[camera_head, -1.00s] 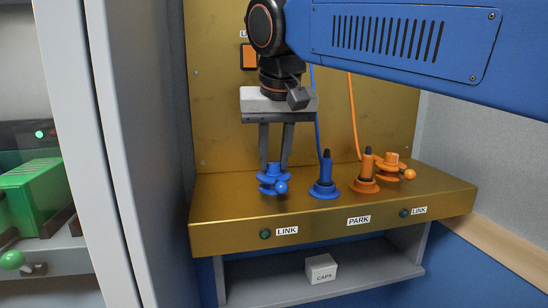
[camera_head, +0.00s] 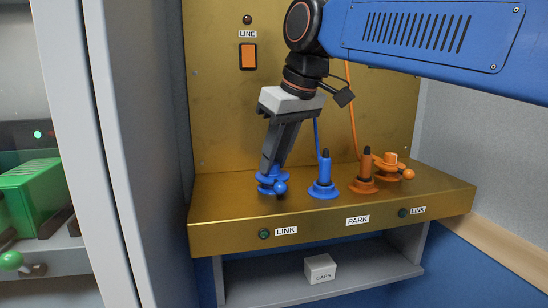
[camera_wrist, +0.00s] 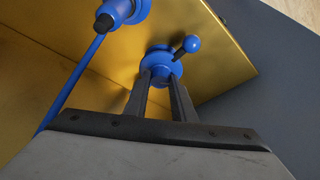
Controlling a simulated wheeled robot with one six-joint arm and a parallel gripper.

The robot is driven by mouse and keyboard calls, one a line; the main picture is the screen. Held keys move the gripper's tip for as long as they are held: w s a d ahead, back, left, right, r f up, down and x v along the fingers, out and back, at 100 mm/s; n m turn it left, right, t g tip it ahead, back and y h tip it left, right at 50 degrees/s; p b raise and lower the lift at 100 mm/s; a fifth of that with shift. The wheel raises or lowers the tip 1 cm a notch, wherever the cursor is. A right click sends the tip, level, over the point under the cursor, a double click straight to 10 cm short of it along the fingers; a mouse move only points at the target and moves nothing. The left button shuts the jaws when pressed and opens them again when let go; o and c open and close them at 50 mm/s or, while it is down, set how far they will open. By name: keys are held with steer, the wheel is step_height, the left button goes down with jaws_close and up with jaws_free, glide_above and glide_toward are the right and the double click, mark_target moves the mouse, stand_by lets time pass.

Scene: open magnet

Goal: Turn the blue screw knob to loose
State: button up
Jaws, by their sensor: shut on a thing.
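The blue screw knob (camera_head: 272,180) stands at the left of the brass shelf (camera_head: 340,205), with a blue ball handle sticking out toward the front right. It also shows in the wrist view (camera_wrist: 161,66), with its ball at the upper right. My gripper (camera_head: 269,168) comes down on it at a tilt from the upper right. The two fingers (camera_wrist: 159,88) are shut on the knob from both sides in the wrist view. The fingers partly hide the knob's top in the head view.
A blue plug (camera_head: 323,180) on a cable stands just right of the knob. An orange plug (camera_head: 364,175) and an orange knob (camera_head: 391,167) stand further right. A white CAPS box (camera_head: 320,269) sits on the lower shelf. A grey cabinet wall (camera_head: 158,150) borders the left.

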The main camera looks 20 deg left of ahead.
steer(key=n, duration=0.2)
steer(key=n+g, duration=0.1)
steer(key=shift+w+n, duration=0.2)
steer(key=shift+n, duration=0.2)
steer(key=n+g, duration=0.1)
steer(key=n, duration=0.2)
steer(key=shift+w+n+g, duration=0.1)
steer(key=shift+n+g, duration=0.2)
steer(key=shift+g, duration=0.1)
steer(key=n+g, duration=0.1)
steer(key=n, duration=0.2)
steer(key=n+g+h, duration=0.1)
steer(key=n, duration=0.2)
steer(key=shift+w+n, duration=0.15)
steer(key=shift+n, duration=0.25)
steer(key=o, duration=1.1)
steer(key=shift+g, duration=0.3)
steer(key=shift+c, duration=0.2)
steer(key=v, duration=0.7)
steer(key=shift+r, duration=0.25)
